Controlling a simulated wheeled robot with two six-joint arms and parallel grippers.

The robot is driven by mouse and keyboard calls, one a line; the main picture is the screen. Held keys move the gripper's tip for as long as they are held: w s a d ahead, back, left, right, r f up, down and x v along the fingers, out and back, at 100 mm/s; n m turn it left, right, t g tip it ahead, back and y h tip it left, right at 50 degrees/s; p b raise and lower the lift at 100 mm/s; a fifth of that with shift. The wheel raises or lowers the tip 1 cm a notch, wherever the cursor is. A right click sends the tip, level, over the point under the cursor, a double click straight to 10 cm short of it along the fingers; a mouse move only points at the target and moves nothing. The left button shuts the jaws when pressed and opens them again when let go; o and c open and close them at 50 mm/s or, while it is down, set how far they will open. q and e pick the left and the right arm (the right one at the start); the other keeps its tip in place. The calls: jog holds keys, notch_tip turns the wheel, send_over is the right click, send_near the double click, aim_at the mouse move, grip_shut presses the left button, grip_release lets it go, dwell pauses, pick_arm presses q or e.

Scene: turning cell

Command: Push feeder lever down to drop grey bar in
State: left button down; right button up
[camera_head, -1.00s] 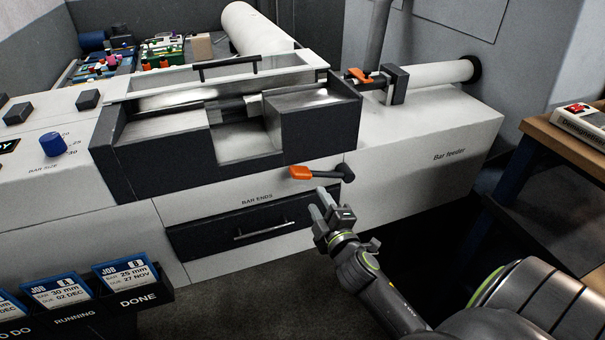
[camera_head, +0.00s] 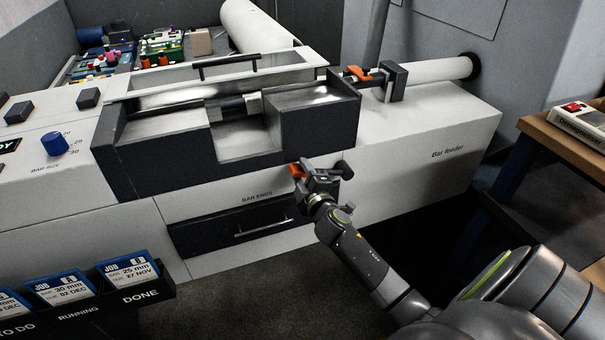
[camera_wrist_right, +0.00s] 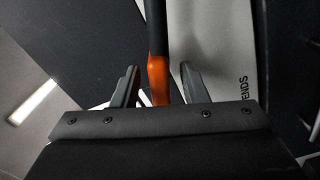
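The feeder lever has an orange grip (camera_head: 296,170) and a dark arm (camera_head: 345,170); it sticks out from the machine's white front, above the drawer. My right gripper (camera_head: 306,174) is at the lever and partly hides it. In the right wrist view the orange grip (camera_wrist_right: 158,75) lies between the two open fingers of my right gripper (camera_wrist_right: 159,82), with a gap visible on each side. A grey cylindrical piece (camera_head: 236,106) shows in the machine's upper trough; I cannot tell whether it is the grey bar. My left gripper is not in view.
A dark drawer (camera_head: 232,228) marked BAR ENDS is below the lever. The white bar feeder housing (camera_head: 425,150) stands to the right, with an orange clamp (camera_head: 358,73) on top. Job card holders (camera_head: 130,285) are at lower left. A wooden bench (camera_head: 562,145) stands at right.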

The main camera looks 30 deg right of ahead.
grip_shut()
jog(key=shift+f, duration=0.1)
jog(key=shift+a+f+n+b, duration=0.2)
jog(key=shift+f+n+b, duration=0.35)
jog(key=shift+f, duration=0.15)
notch_tip(320, 180, down, 7)
jog(key=n+b, duration=0.5)
jog(key=shift+a, duration=0.15)
jog(key=shift+d+f+n+b, duration=0.15)
jog(key=shift+f+n+b, duration=0.3)
jog(key=shift+f+n, duration=0.1)
jog(key=shift+d+f+n+b, duration=0.15)
jog(key=shift+f+n+b, duration=0.25)
jog(key=shift+f+n, duration=0.15)
jog(key=shift+s+f, duration=0.1)
